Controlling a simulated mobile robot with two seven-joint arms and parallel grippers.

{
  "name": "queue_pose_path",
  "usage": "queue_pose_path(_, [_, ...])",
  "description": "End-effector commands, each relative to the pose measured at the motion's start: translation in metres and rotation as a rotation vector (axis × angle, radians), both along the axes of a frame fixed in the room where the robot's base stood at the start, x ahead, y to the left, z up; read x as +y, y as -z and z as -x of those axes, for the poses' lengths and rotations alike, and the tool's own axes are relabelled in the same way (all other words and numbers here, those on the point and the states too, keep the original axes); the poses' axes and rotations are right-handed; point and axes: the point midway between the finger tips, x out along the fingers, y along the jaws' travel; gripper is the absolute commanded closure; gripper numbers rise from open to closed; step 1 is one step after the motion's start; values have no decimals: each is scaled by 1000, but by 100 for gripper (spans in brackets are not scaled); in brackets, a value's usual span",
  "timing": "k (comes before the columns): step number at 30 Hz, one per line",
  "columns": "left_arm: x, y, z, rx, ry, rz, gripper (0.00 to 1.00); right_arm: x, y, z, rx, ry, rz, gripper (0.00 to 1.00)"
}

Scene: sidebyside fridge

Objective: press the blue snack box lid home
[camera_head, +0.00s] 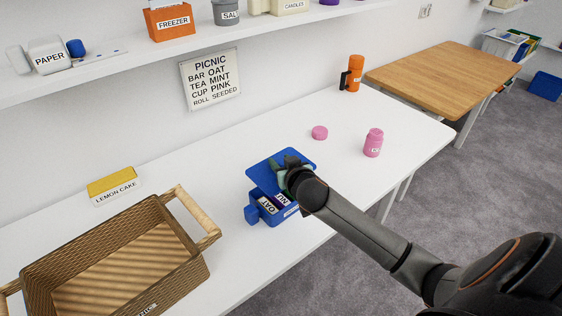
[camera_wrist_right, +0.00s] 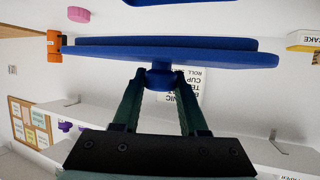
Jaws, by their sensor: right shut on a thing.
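The blue snack box (camera_head: 274,216) stands on the white table, its top partly uncovered, with labelled bars (camera_head: 268,205) showing inside. Its flat blue lid (camera_head: 264,175) is in my right gripper (camera_head: 284,172), over the far part of the box. In the right wrist view the lid (camera_wrist_right: 160,53) is edge-on, and my right gripper (camera_wrist_right: 161,82) is shut on its round blue knob (camera_wrist_right: 160,77). A blue strip (camera_wrist_right: 180,2) at the top edge of that view is apart from the lid and may be the box. My left gripper is not in view.
A wicker basket (camera_head: 190,268) and a lemon cake box (camera_head: 114,185) are at the left. A pink jar (camera_head: 373,143), a pink round lid (camera_head: 320,132) and an orange flask (camera_head: 353,74) stand farther right. The table behind the box is clear.

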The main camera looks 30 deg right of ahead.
Motion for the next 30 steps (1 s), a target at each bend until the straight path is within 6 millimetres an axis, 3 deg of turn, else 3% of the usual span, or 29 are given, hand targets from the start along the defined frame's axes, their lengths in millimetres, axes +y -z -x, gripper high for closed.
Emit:
queue_pose_path(6, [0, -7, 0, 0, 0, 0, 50, 0, -2, 0, 1, -7, -2, 98])
queue_pose_path(21, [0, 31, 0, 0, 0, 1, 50, 0, 47, 0, 0, -7, -2, 98])
queue_pose_path(30, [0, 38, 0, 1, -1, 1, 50, 0, 59, 0, 0, -8, 0, 98])
